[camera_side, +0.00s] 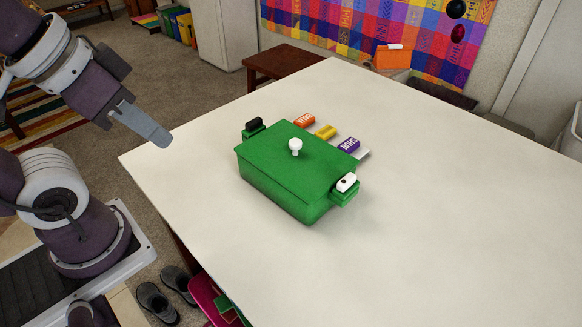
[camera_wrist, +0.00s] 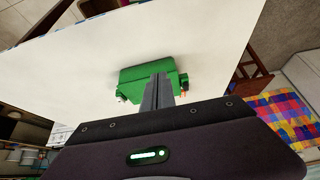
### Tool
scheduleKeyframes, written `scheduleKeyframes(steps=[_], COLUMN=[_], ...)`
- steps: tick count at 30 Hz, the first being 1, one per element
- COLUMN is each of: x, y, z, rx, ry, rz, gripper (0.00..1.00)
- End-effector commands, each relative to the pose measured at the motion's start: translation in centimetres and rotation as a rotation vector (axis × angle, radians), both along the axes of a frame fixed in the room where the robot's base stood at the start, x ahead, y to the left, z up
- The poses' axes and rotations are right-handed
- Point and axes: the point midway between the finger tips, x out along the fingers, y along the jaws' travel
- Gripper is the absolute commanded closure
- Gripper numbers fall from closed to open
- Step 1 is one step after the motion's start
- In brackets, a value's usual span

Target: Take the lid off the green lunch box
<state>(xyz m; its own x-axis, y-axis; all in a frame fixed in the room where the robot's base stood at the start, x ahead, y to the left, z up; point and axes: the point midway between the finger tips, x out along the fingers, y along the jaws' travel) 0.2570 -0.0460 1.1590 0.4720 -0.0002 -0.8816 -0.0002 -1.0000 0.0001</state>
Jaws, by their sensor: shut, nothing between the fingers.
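A green lunch box (camera_side: 272,192) stands on the white table. Its flat green lid (camera_side: 265,157) is on top, with a white knob (camera_side: 295,147) near the middle. A black piece (camera_side: 254,124) sits on a green ledge at its far left end, and a white piece (camera_side: 346,182) on a green ledge at its right end. The box also shows in the wrist view (camera_wrist: 148,76), partly hidden by my fingers. My gripper (camera_side: 160,137) is shut and empty, in the air to the left of the box and apart from it. The knob is hidden in the wrist view.
Several small blocks lie behind the box: orange (camera_side: 304,120), yellow (camera_side: 325,132) and purple (camera_side: 349,145), with a white piece (camera_side: 362,154) beside the purple one. The white table (camera_side: 430,230) is clear in front and to the right.

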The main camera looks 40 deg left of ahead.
Motion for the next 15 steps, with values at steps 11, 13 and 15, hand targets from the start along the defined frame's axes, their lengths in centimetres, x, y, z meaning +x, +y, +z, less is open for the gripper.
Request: scheduleKeyframes(steps=[11, 13, 15], x=[0.0, 0.0, 0.0], y=[0.0, 0.0, 0.0], z=[0.0, 0.0, 0.0], rx=[0.0, 0.0, 0.0], ry=[0.0, 0.0, 0.0], rz=[0.0, 0.0, 0.0], gripper=[0.98, 0.84, 0.71])
